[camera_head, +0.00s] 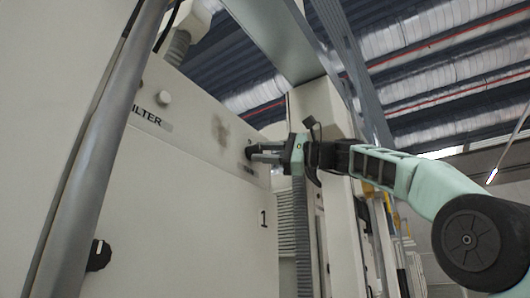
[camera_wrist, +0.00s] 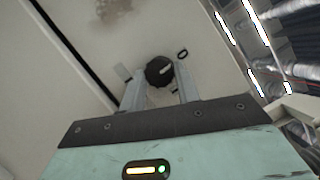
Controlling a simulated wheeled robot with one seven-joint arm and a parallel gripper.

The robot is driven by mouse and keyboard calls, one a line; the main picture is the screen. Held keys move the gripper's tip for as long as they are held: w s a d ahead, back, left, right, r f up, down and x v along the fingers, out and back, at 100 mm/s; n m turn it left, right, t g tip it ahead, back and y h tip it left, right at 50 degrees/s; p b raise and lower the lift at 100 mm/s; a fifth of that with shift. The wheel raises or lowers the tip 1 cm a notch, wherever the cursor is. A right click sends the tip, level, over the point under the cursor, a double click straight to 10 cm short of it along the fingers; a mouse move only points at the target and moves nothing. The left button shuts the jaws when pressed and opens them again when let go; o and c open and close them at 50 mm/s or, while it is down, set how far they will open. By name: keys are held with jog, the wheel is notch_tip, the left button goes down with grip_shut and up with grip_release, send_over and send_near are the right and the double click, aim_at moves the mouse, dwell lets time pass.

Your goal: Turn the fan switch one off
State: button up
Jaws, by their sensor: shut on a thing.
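A round black switch knob (camera_wrist: 159,71) with a white pointer mark sits on the cream panel in the wrist view. Its mark points right and slightly up in that view. My gripper (camera_wrist: 160,80) is shut on the knob, one finger on each side. In the head view, my gripper (camera_head: 255,153) reaches in from the right to the panel's right part, and the knob (camera_head: 249,152) shows small at its fingertips. A small dark label lies just below it, too small to read.
The cream panel (camera_head: 190,190) bears a "1" below my gripper. Another black knob (camera_head: 99,255) is lower left. A grey post (camera_head: 85,170) stands at left; a ribbed hose (camera_head: 301,235) hangs behind my gripper.

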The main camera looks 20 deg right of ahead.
jog(key=o, duration=1)
jog(key=shift+s+d+f+b, duration=0.15)
jog(key=shift+s+d+b, duration=0.15)
jog(key=shift+d, duration=0.1)
jog(key=b+v, duration=0.5)
jog(key=v, duration=1.1)
jog(key=shift+s+d+b, duration=0.15)
jog(key=shift+b, duration=0.2)
